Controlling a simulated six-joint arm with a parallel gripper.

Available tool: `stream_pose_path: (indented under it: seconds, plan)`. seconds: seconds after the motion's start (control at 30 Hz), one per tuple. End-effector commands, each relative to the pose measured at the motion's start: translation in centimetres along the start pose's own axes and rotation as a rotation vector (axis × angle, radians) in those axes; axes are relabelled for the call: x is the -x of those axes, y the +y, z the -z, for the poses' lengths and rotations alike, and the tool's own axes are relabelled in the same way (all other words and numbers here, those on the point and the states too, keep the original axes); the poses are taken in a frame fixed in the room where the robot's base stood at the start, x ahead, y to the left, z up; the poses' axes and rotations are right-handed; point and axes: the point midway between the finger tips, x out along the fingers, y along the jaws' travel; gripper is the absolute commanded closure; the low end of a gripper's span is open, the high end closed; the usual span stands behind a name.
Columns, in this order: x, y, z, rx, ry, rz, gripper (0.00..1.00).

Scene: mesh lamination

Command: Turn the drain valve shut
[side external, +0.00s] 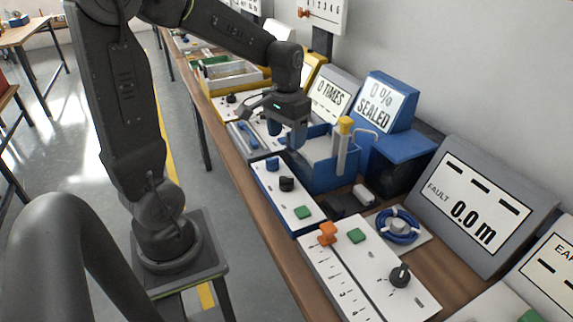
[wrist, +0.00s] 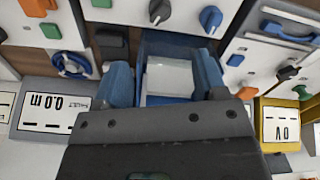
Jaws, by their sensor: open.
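My gripper (side external: 285,132) is open and empty, pointing down above the left part of a blue tank (side external: 335,178). In the wrist view, the blue fingertips (wrist: 164,80) stand wide apart on either side of the tank's pale interior (wrist: 170,77). In front of the tank is a white panel (side external: 275,190) with a blue knob (side external: 271,163) and a black knob (side external: 286,183). Both knobs also show in the wrist view, the blue one (wrist: 210,18) beside the black one (wrist: 160,10). No label reads as the drain valve, so I cannot tell which control it is. Neither knob is touched.
A yellow-capped post (side external: 346,135) rises at the tank's right side. A blue display (side external: 378,102) behind reads "0 % SEALED", and a grey one (side external: 332,95) reads "0 TIMES". A blue cable coil (side external: 398,226) and an orange control (side external: 327,234) lie to the right.

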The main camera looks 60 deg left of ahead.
Motion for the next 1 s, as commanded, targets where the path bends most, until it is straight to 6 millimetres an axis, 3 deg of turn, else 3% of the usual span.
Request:
stream_pose_path:
  seconds: [0.2,0.47,1.0]
  plan:
    - [0.0,0.0,0.0,-0.353,0.0,0.0,0.35]
    - [-1.2,0.0,0.0,-0.461,-0.004,-0.001,0.35]
    - [-11.3,0.0,-0.1,-0.457,-0.005,-0.002,0.35]
